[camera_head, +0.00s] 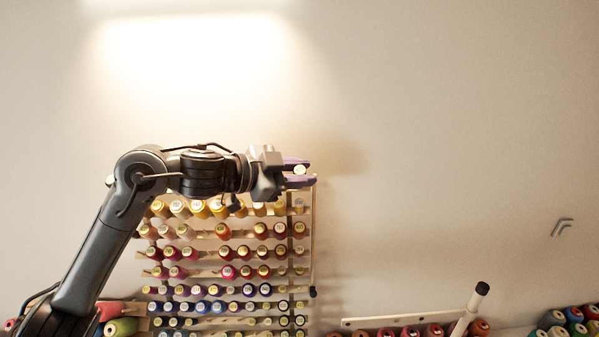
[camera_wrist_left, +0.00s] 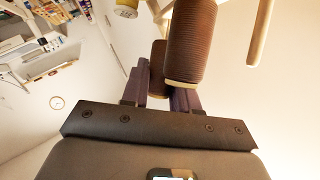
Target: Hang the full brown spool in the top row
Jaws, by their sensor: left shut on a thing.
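My left gripper (camera_head: 300,175) is beyond the top right corner of the thread rack (camera_head: 314,240), with its purple fingers pointing right. It is shut on the brown spool, whose pale end (camera_head: 300,169) shows between the fingers. In the left wrist view, a brown spool (camera_wrist_left: 158,58) shows between the fingertips of my left gripper (camera_wrist_left: 160,88). A larger brown spool (camera_wrist_left: 192,40) with a cream rim overlaps the right finger from that view; I cannot tell whether it touches. The top row holds yellow spools (camera_head: 179,208) and a pale-ended spool (camera_head: 299,204) at the right. My right gripper is out of view.
Lower rows hold red, purple and blue spools (camera_head: 205,307). A wooden peg (camera_wrist_left: 259,35) and a yellow spool (camera_wrist_left: 126,8) show in the left wrist view. More spools (camera_head: 432,330) lie at the bottom right.

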